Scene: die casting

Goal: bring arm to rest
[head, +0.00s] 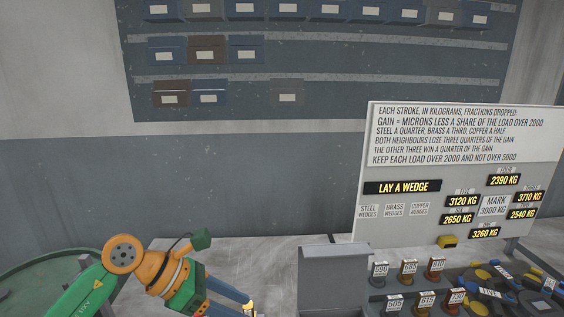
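My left arm, green and orange, comes in from the lower left in the head view. Its gripper (236,305) points down and right at the bottom edge. The two blue-grey fingers look parted, with no object seen between them. Their tips are partly cut off by the picture edge, with a small yellow patch there. The gripper is left of a grey box (334,262) and apart from it. My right gripper is not in view.
A white sign board (460,140) with lit kilogram readouts stands at the right. Before it are small labelled blocks (380,270) in rows and a cluster of dark, blue and yellow parts (500,290). A green round rim (40,255) is at left. Shelves of boxes (206,50) hang behind.

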